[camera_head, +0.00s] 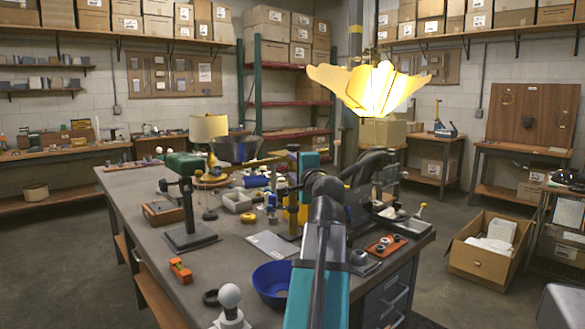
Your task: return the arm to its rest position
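My arm (305,275) rises from the bottom centre as a teal and dark link. It reaches up to dark joints (340,195) over the right part of the workbench (130,200). The end of the arm merges with dark parts there, and my gripper's fingers cannot be made out. I cannot tell whether it is open, shut or holding anything. A lit yellow lampshade (368,88) with pointed petals stands above and behind these joints. What supports it is mostly hidden behind the arm.
The bench holds a green-headed machine (187,200), a cream-shaded lamp (209,130), a blue bowl (272,282), an orange block (181,270), a white bulb (229,297) and a red-brown tray (386,245). An open cardboard box (480,262) sits on the floor at right. Floor shows between box and bench.

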